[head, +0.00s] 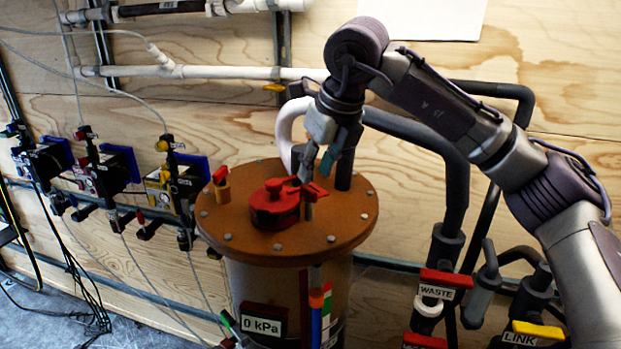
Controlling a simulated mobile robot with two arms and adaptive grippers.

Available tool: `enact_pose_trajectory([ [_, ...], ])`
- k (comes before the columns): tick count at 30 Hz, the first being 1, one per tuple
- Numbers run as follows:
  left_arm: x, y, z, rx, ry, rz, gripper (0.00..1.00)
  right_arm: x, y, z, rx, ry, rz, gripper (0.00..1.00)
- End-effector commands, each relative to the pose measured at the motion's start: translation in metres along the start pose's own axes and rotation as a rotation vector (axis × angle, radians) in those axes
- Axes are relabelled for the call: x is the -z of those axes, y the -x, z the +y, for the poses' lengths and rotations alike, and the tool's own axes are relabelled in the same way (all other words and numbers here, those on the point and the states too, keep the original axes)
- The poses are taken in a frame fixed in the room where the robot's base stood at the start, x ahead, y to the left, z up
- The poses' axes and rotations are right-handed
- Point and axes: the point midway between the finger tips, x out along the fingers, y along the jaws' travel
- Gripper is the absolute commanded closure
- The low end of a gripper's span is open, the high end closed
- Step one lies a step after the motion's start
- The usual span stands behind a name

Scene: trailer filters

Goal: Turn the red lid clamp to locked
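A large red clamp (273,206) with a round body and a raised knob sits on the orange-brown round lid (285,246) of a clear vessel. I take this to be the lid clamp; its locked or unlocked state cannot be read. My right gripper (316,171) points down over the lid, just right of the clamp, beside a small red handle (317,191) on a post. Its fingers look apart, with nothing visibly held. Contact with the red handle or the clamp cannot be told. My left gripper is not in view.
Another small red handle (220,175) on a brass fitting stands at the lid's left. A grey pipe (344,165) rises from the lid behind my gripper. A "0 kPa" display (263,326) is at the vessel's front. Valves with a WASTE label (437,292) stand at right.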

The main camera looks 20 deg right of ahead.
Motion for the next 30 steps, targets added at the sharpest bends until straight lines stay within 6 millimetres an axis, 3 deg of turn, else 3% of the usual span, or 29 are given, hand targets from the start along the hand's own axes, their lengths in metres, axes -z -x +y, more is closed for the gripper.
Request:
enact_pose_trajectory([
  [3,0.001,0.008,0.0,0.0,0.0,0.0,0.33,0.0,-0.02,0.0,-0.001,0.0,0.004,0.66],
  [9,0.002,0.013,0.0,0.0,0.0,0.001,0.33,0.0,-0.042,0.0,0.0,0.0,0.001,0.66],
  [20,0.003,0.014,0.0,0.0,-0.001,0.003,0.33,0.0,-0.048,0.0,-0.001,0.0,-0.001,0.66],
  [26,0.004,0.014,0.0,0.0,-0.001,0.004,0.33,0.0,-0.048,0.0,-0.001,0.0,-0.001,0.97],
  [30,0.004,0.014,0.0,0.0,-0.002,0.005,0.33,0.0,-0.048,0.0,-0.001,0.0,-0.001,1.0],
])
